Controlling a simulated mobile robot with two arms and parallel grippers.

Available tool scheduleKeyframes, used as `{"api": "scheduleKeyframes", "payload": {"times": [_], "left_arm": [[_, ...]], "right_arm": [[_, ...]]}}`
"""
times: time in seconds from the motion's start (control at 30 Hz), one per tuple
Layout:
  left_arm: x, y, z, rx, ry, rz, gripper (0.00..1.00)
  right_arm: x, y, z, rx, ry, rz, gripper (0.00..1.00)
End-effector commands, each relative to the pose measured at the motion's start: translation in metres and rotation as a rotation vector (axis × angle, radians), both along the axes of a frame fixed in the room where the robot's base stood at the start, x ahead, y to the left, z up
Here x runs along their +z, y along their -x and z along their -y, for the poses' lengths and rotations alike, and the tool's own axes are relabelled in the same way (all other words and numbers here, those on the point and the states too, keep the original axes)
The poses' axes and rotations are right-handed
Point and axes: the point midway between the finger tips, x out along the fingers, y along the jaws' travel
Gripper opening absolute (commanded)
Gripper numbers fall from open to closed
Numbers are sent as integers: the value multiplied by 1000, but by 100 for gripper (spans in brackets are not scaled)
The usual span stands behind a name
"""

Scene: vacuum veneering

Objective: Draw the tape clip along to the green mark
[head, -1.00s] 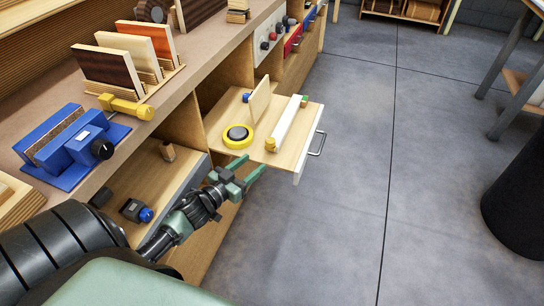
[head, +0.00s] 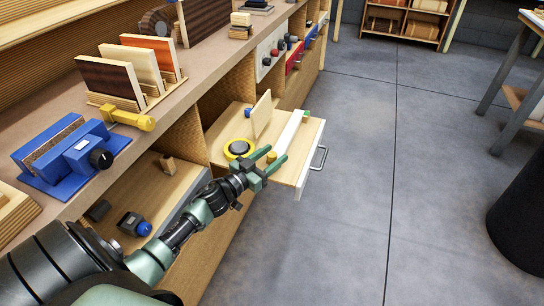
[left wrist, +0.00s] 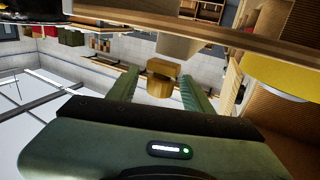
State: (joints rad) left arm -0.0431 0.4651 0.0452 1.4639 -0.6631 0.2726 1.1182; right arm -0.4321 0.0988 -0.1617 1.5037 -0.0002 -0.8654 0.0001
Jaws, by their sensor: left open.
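The tape clip (head: 272,157) is a small yellow block at the near end of a white strip (head: 287,131) in the open drawer. The green mark (head: 306,114) is at the strip's far end. My left gripper (head: 277,153) is open, with its green fingers reaching over the drawer at the clip. In the left wrist view the clip (left wrist: 160,78) shows between the two fingers, with a visible gap on each side; I cannot tell how deep it sits between them. My right gripper is not in view.
The pulled-out drawer (head: 231,119) also holds a yellow tape roll (head: 239,149) and an upright wooden piece (head: 262,114) left of the strip. A blue vise-like tool (head: 72,157) and a veneer rack (head: 125,101) stand on the bench.

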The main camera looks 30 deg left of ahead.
Motion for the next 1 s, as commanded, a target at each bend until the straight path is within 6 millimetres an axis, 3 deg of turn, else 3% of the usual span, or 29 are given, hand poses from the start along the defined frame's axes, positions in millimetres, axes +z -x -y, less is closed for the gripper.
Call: {"api": "scheduleKeyframes", "payload": {"times": [0.1,0.3,1.0], "left_arm": [[0,0,0,0,0,0,50],[0,0,0,1,0,0,0],[0,0,0,0,1,0,0]], "right_arm": [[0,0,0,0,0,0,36],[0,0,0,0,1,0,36],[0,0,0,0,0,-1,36]]}}
